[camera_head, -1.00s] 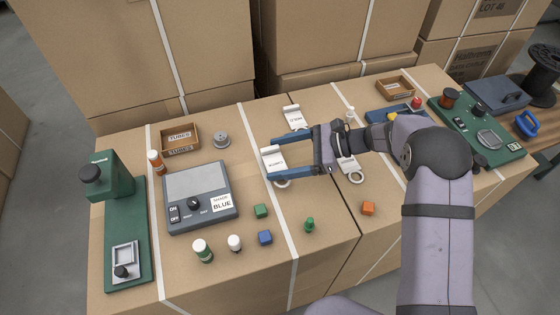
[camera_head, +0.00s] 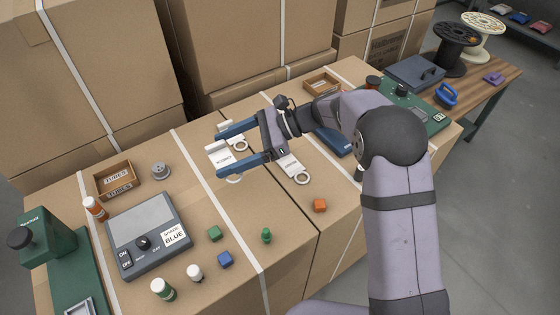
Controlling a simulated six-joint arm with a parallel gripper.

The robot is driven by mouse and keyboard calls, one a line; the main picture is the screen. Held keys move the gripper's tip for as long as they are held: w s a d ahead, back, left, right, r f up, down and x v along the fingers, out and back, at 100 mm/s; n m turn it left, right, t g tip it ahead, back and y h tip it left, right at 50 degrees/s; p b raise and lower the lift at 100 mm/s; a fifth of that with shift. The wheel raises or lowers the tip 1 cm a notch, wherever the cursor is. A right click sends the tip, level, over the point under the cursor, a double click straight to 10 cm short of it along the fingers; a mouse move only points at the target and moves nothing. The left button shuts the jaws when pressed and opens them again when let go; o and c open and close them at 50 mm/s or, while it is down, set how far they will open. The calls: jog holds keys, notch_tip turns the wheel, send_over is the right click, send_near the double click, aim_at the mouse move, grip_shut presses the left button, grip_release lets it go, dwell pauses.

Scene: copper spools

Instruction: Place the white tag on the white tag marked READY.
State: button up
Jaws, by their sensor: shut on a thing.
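My gripper (camera_head: 221,149) has its blue fingers pointing left and is shut on a white tag (camera_head: 217,157) with small dark print that I cannot read. The tag's ring (camera_head: 234,179) shows below the nearer finger. Another white tag (camera_head: 238,139) is just behind, partly hidden by the fingers and the held tag; its ring shows between the fingers, but its print is hidden. I cannot tell whether the two tags touch. A third white tag (camera_head: 288,163) with a ring lies on the box top to the right of my gripper. I cannot read READY on any tag.
A grey device (camera_head: 150,215) marked BLUE, a tubes box (camera_head: 117,181), a grey spool (camera_head: 160,170) and small bottles stand at left. Green (camera_head: 214,233), blue (camera_head: 225,258) and orange (camera_head: 320,205) cubes and a green peg (camera_head: 266,236) lie in front. A wooden tray (camera_head: 322,83) is behind.

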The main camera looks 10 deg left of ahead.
jog(key=w+d+r+m+t, duration=0.2)
jog(key=w+d+m+t, duration=0.1)
jog(key=w+d, duration=0.6)
jog(key=r+m+t+b, duration=0.1)
jog(key=t, duration=0.1)
send_over(297, 163)
jog(key=shift+y, duration=0.4)
jog(key=shift+w+f, duration=0.1)
jog(key=shift+f, duration=4.9)
jog(key=shift+f, duration=0.45)
jog(key=o, duration=1)
jog(key=shift+r, duration=0.15)
jog(key=shift+d+r, duration=0.15)
jog(key=shift+r, duration=0.3)
jog(key=b+v, duration=0.1)
jog(key=v, duration=1)
jog(key=shift+d, duration=0.4)
